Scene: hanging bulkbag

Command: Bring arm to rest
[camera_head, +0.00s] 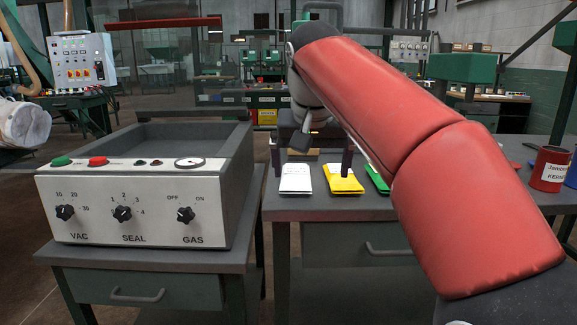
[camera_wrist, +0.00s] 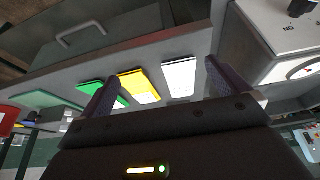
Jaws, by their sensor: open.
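My red-sleeved arm reaches in from the right in the head view, and my gripper (camera_head: 312,155) hangs over the workbench. In the wrist view my gripper (camera_wrist: 158,82) has its two dark fingers spread wide with nothing between them. A white packet (camera_head: 295,179), a yellow packet (camera_head: 342,180) and a green packet (camera_head: 377,178) lie in a row on the bench. In the wrist view, the white packet (camera_wrist: 180,78) and the yellow packet (camera_wrist: 139,86) show between the fingers. The green packet (camera_wrist: 97,90) is partly behind the left finger.
A vacuum sealer (camera_head: 140,195) with knobs and an open top tray stands on a bench at left. A red can (camera_head: 551,169) stands at right. A white bag (camera_head: 23,122) and a control box (camera_head: 82,62) are at far left. Bare floor lies behind the sealer.

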